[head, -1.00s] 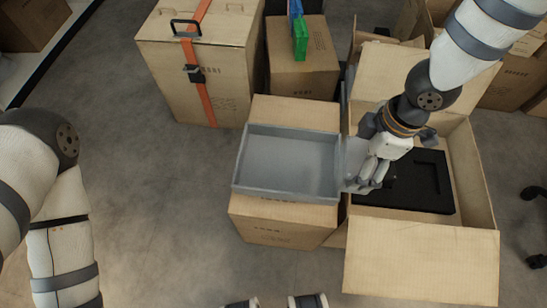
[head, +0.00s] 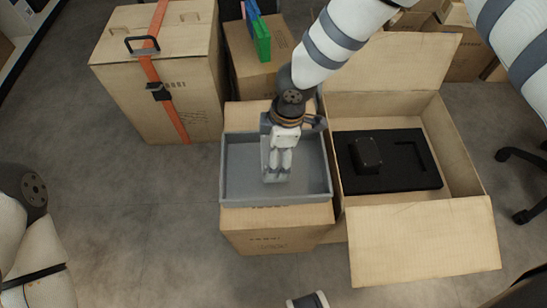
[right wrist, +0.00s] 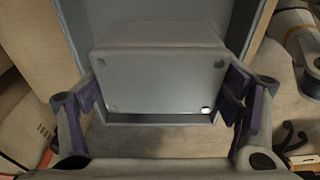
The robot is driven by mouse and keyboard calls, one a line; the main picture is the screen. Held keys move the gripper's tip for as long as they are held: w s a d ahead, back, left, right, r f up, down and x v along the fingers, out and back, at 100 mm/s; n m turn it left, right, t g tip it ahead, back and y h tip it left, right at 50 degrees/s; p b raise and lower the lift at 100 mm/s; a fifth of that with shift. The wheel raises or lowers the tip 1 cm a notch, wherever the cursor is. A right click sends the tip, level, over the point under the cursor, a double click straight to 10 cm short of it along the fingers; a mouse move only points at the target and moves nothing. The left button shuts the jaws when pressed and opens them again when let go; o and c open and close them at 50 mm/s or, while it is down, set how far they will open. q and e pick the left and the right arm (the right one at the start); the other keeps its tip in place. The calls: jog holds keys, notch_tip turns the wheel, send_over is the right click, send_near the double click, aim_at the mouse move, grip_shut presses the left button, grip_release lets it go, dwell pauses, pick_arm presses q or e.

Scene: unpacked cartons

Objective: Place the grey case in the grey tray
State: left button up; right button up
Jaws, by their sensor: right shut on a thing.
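The grey case (right wrist: 160,78) is a flat box with small dark dots at its corners. In the right wrist view it sits between the two fingers of my right gripper, which is shut on it. In the head view my right gripper (head: 277,172) points down within the outline of the grey tray (head: 228,185), and the case is mostly hidden by the hand. The tray is a shallow open box on top of a carton. I cannot tell whether the case touches the tray floor. My left gripper is out of view; only part of its arm shows at the left.
An open carton (head: 420,245) stands right of the tray, with a black foam insert (head: 415,178) inside. A strapped carton (head: 110,85) stands behind left. Green and blue items (head: 262,42) stand on a carton behind the tray. The floor at left is clear.

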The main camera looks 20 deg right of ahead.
notch_tip(320, 180, down, 3)
jog(key=shift+w+a+f, duration=0.1)
jog(key=shift+w+a, duration=0.05)
jog(key=shift+f+b, duration=0.2)
jog(key=shift+b, duration=0.1)
jog(key=o, duration=1.2)
jog(key=shift+c, duration=0.2)
jog(key=r, duration=0.4)
jog(key=d+r+p, duration=0.1)
jog(key=r, duration=0.3)
jog(key=r+p, duration=0.1)
jog(key=r, duration=0.3)
jog(key=shift+s+d+r, duration=0.2)
jog(key=shift+s+d, duration=0.1)
jog(key=shift+d, duration=0.1)
